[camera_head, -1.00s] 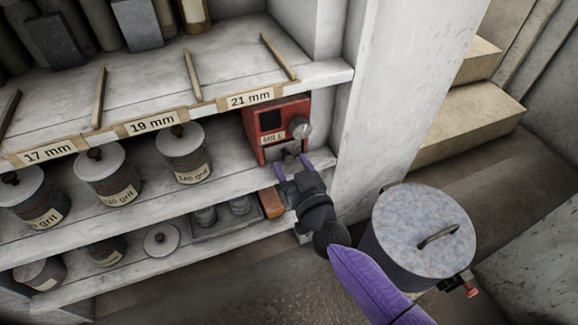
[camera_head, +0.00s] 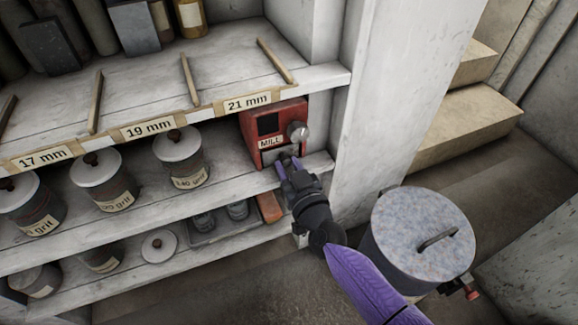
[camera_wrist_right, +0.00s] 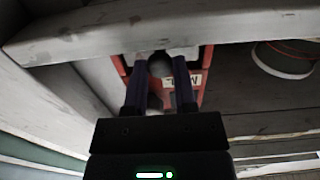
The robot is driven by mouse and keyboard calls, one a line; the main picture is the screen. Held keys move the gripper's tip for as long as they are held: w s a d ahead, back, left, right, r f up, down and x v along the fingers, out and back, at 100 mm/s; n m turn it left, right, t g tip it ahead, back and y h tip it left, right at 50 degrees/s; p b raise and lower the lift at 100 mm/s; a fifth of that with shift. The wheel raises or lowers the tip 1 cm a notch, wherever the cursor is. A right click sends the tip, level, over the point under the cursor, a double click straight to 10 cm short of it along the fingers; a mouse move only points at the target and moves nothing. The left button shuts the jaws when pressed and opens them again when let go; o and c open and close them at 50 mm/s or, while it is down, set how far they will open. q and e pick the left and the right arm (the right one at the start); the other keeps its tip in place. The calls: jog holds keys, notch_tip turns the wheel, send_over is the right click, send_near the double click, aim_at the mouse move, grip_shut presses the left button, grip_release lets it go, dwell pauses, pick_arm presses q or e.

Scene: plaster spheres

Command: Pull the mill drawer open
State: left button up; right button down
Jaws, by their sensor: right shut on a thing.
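The red mill (camera_head: 272,128) stands on the middle shelf, with a dark square window, a silver knob (camera_head: 298,131) and a MILL label on its front. The grey mill drawer (camera_head: 285,154) is low on that front, mostly hidden by my fingers. My right gripper (camera_head: 286,164) is at the drawer with its purple fingers shut on its pull. In the right wrist view the two fingers (camera_wrist_right: 159,72) reach up to the red front, one on each side of a small grey part. How far the drawer stands out I cannot tell. My left gripper is not in view.
Lidded grit jars (camera_head: 181,157) stand left of the mill. A brick-coloured block (camera_head: 269,207) and a grey tray (camera_head: 222,222) lie on the shelf below. A white pillar (camera_head: 400,100) rises to the right. A lidded metal bin (camera_head: 422,235) stands beside my right arm.

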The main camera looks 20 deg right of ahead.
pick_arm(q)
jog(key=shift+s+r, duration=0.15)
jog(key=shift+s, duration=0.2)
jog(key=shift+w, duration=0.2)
